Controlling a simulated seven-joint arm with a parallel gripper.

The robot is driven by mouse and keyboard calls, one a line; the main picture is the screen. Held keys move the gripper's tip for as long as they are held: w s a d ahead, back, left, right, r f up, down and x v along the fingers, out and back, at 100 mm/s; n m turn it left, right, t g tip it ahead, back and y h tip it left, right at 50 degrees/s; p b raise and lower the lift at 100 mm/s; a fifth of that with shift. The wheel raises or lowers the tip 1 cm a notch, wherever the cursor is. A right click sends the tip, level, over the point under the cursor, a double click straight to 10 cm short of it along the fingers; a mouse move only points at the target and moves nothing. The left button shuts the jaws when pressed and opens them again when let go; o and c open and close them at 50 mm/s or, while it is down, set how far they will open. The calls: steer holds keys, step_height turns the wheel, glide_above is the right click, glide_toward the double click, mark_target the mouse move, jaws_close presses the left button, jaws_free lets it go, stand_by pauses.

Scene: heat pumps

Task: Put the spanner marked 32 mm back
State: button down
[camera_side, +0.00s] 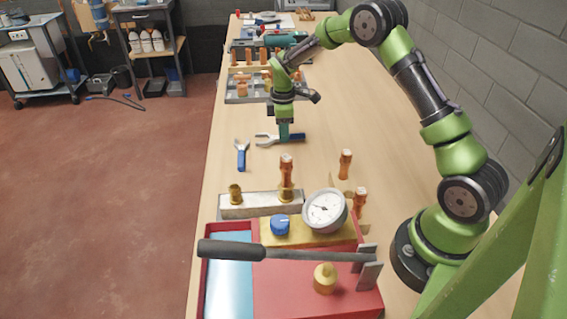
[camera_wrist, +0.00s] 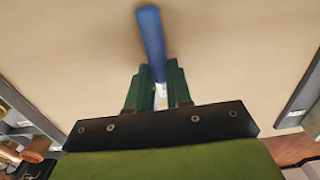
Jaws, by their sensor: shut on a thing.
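My gripper (camera_side: 285,134) points down at the bench and is shut on a spanner. This held spanner (camera_side: 265,138) has a silver open jaw sticking out to the left of my fingers in the side view. In the wrist view its blue handle (camera_wrist: 152,40) runs up from between my green fingers (camera_wrist: 160,90), with a small pale patch between them. It is low over the bench; I cannot tell if it touches. A second blue-handled spanner (camera_side: 242,155) lies to the left, apart from my gripper. No size marking is readable.
Toward the camera stand a metal block (camera_side: 262,204) with brass fittings, a gauge (camera_side: 325,210) and a red tray (camera_side: 275,290) with a long dark-handled tool across it. Copper fittings (camera_side: 345,163) stand upright nearby. A grey tray (camera_side: 235,97) lies behind my gripper. The bench right of my gripper is clear.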

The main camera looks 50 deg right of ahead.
steer(key=shift+f, duration=0.2)
steer(key=shift+f, duration=0.1)
steer(key=c, duration=1)
jaws_free()
